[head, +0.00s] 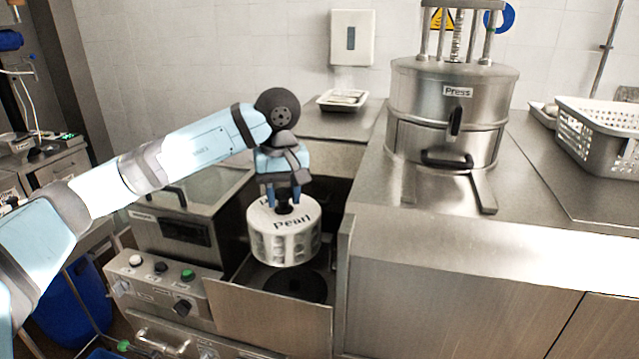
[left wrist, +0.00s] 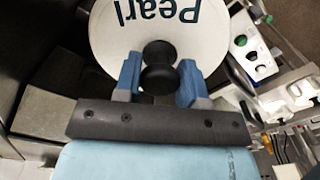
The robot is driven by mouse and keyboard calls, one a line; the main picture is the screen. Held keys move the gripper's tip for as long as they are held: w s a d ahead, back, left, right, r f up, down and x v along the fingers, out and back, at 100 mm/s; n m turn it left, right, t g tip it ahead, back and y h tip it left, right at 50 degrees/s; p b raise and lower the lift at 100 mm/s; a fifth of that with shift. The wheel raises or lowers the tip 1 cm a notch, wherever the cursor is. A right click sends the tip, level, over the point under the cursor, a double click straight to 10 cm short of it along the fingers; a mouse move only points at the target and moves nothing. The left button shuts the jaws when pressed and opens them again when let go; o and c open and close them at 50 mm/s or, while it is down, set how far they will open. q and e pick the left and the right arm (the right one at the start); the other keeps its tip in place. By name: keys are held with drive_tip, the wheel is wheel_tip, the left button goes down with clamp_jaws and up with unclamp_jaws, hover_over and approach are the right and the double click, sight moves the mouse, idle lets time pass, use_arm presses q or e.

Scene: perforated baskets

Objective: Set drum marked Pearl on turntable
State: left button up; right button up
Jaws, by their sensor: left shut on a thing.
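The white drum marked Pearl (head: 285,243) is a round perforated basket with a dark knob on its lid. My left gripper (head: 284,199) is shut on that knob and holds the drum upright. The left wrist view shows the blue fingers (left wrist: 158,82) on both sides of the black knob, with the lid (left wrist: 205,40) behind. Below the drum in the head view is a dark round disc, which looks like the turntable (head: 296,285), inside an open steel compartment. The drum hangs above it and partly hides it. My right gripper is not in view.
The compartment's front panel (head: 270,318) and right side wall stand close around the disc. A control panel (head: 160,285) with knobs is at left. A steel press (head: 452,115) and a grey perforated basket (head: 600,140) stand on the right counter, whose front part is clear.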

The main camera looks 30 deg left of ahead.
use_arm(q)
drive_tip(key=shift+w+a+r, duration=0.1)
drive_tip(key=shift+w, duration=0.15)
drive_tip(key=shift+s+f+b, duration=0.15)
drive_tip(key=shift+f+b, duration=0.4)
drive_tip(key=shift+f, duration=0.5)
drive_tip(key=shift+f+b, duration=1.55)
drive_tip(key=shift+f, duration=2.1)
drive_tip(key=shift+w+a+f+b, duration=0.15)
drive_tip(key=shift+w+f+b, duration=0.05)
drive_tip(key=shift+w+f, duration=0.5)
drive_tip(key=shift+w+a+f+b, duration=0.15)
drive_tip(key=shift+w+f, duration=0.3)
drive_tip(key=shift+w, duration=0.3)
drive_tip(key=shift+w+f, duration=0.15)
drive_tip(key=shift+f, duration=0.15)
drive_tip(key=shift+f+b, duration=1.6)
drive_tip(key=shift+f, duration=0.15)
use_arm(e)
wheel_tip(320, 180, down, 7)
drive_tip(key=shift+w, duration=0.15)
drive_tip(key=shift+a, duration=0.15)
